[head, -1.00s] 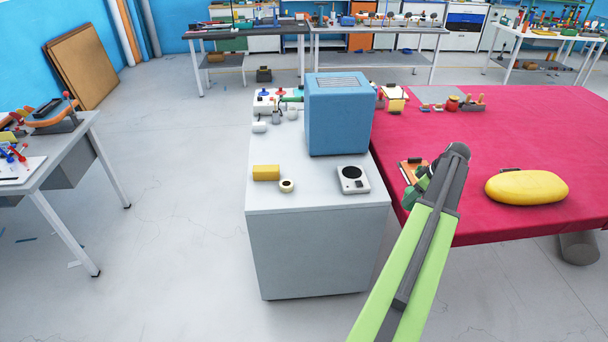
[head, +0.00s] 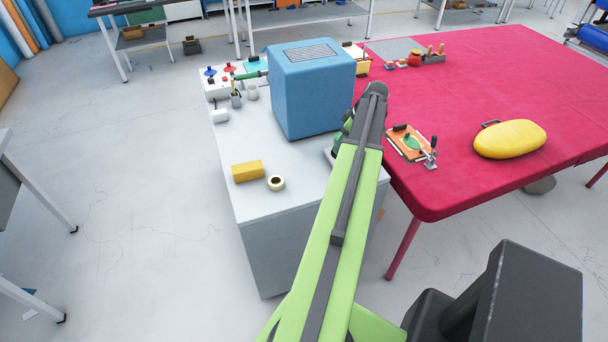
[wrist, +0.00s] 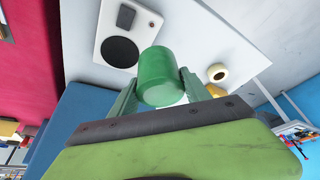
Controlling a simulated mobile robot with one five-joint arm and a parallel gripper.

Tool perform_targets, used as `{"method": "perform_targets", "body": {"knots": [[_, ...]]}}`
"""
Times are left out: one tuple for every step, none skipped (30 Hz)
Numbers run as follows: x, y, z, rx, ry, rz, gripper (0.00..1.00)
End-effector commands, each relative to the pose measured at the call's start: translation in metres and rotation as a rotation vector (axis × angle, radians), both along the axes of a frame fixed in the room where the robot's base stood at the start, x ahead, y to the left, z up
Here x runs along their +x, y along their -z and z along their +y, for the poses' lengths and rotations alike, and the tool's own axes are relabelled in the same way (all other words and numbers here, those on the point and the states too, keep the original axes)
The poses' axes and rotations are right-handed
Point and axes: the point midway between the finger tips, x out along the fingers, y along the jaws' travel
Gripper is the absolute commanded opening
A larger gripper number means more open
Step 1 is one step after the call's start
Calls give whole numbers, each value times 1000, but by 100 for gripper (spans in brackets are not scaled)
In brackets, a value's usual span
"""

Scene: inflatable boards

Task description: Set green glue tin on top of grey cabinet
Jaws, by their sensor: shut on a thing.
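The green glue tin (wrist: 162,78) is a plain green cylinder between my gripper's two fingers in the wrist view. My gripper (wrist: 160,84) is shut on it. The grey cabinet (head: 245,140) has a pale top and stands left of the red table. In the wrist view the cabinet top (wrist: 185,38) lies behind the tin, and the tin looks held above it; the exact gap cannot be told. In the head view my arm mostly hides the gripper and the tin, near the blue box's front right corner.
On the cabinet stand a blue box (head: 308,95), a yellow block (head: 247,171), a tape roll (head: 276,183) and a white scale (wrist: 120,42), mostly hidden in the head view. The red table (head: 480,90) holds a clipboard and a yellow case (head: 510,139).

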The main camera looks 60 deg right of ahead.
Motion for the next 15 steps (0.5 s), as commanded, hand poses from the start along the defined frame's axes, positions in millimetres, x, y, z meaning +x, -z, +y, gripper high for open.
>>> {"method": "perform_targets", "body": {"knots": [[0, 2, 4, 0, -5, -1, 0], [-2, 4, 8, 0, -12, -1, 0], [-5, 7, 17, 0, -25, -1, 0], [-7, 10, 24, 1, -37, -1, 0], [-10, 13, 32, 0, -51, -1, 0], [-14, 16, 41, 0, -67, -1, 0], [-15, 16, 45, 0, -79, -1, 0], [-15, 16, 47, 0, -84, -1, 0], [-14, 15, 46, -1, -87, -2, 0], [-12, 15, 46, -1, -88, -2, 0], [-10, 17, 46, -1, -89, -2, 0], [-5, 22, 47, -1, -92, -2, 0], [0, 26, 49, -1, -92, -2, 0], [6, 31, 51, -1, -93, -1, 0], [16, 39, 55, 0, -94, -1, 0]]}}
